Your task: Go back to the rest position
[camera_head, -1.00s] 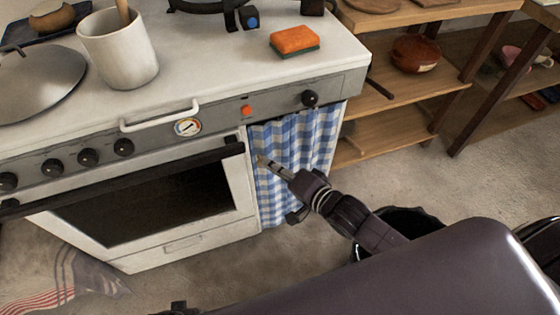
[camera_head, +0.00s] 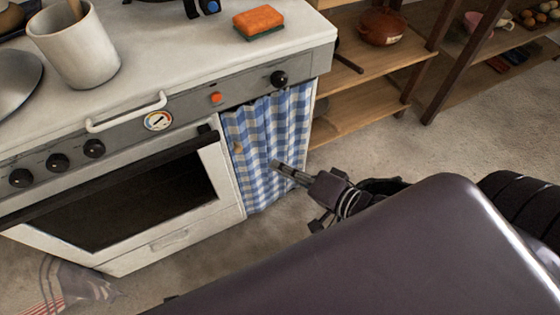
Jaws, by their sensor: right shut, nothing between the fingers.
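My right gripper (camera_head: 277,166) is shut and empty. It points left, in front of the blue and white checked curtain (camera_head: 262,130) at the right end of the stove. Its wrist lies just beyond the edge of my dark body, which fills the lower right. My left gripper does not show.
The white stove (camera_head: 150,215) with its oven door and handle is on the left. An orange and green sponge (camera_head: 258,21) and a cream crock (camera_head: 75,48) stand on its top. A wooden shelf (camera_head: 375,70) with a brown pot (camera_head: 382,26) is at the right. Bare floor (camera_head: 385,140) lies between.

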